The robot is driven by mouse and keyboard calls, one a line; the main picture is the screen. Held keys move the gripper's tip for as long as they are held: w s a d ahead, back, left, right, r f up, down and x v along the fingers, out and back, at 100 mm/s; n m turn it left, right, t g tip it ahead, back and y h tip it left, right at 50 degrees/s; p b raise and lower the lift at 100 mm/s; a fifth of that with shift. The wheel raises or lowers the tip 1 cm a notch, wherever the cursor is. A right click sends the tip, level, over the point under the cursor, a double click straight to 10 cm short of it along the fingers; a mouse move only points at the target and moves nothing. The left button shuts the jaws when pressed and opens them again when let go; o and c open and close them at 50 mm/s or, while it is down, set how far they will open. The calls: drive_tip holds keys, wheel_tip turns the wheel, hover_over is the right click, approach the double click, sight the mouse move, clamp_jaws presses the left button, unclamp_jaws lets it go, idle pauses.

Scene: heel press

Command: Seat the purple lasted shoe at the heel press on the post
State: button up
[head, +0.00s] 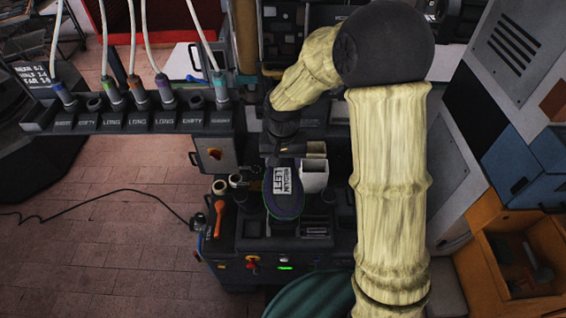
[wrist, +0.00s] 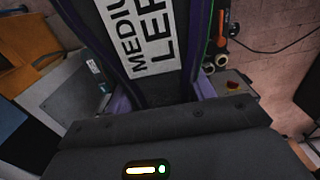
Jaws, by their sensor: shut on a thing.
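The purple lasted shoe (head: 284,206) is sole-up over the heel press (head: 258,243) in the head view. Its dark sole carries a white label reading "MEDIUM LEFT", and a purple edge shows around it. My gripper (head: 285,160) is shut on the shoe at its far end, from above. In the wrist view the shoe (wrist: 182,88) runs away from the jaws, with the label in large letters and purple at both sides. The post is hidden under the shoe, so I cannot tell whether the shoe rests on it or hangs above it.
A pale square bin (head: 314,175) stands close right of the shoe. An orange-handled tool (head: 219,213) is at the left. A rack (head: 150,120) with labelled slots, several holding hosed tools, is at upper left. An orange crate (head: 480,255) is at right. Brick floor lies open at left.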

drive_tip(key=shift+f+b, duration=1.05)
drive_tip(key=shift+f, duration=0.55)
drive_tip(key=shift+f+b, duration=0.45)
drive_tip(key=shift+f, duration=0.15)
drive_tip(key=o, duration=1.3)
drive_tip(key=shift+c, duration=0.2)
wheel_tip(320, 180, up, 18)
drive_tip(key=b, duration=0.2)
drive_tip(key=shift+f+b, duration=0.25)
drive_tip(key=shift+b, duration=0.1)
drive_tip(key=s+d+f+t, duration=0.2)
drive_tip(key=s+d+f, duration=1)
drive_tip(key=d+f, duration=0.1)
drive_tip(key=shift+s+d+f+t, duration=0.25)
drive_tip(key=shift+d+f+t, duration=0.05)
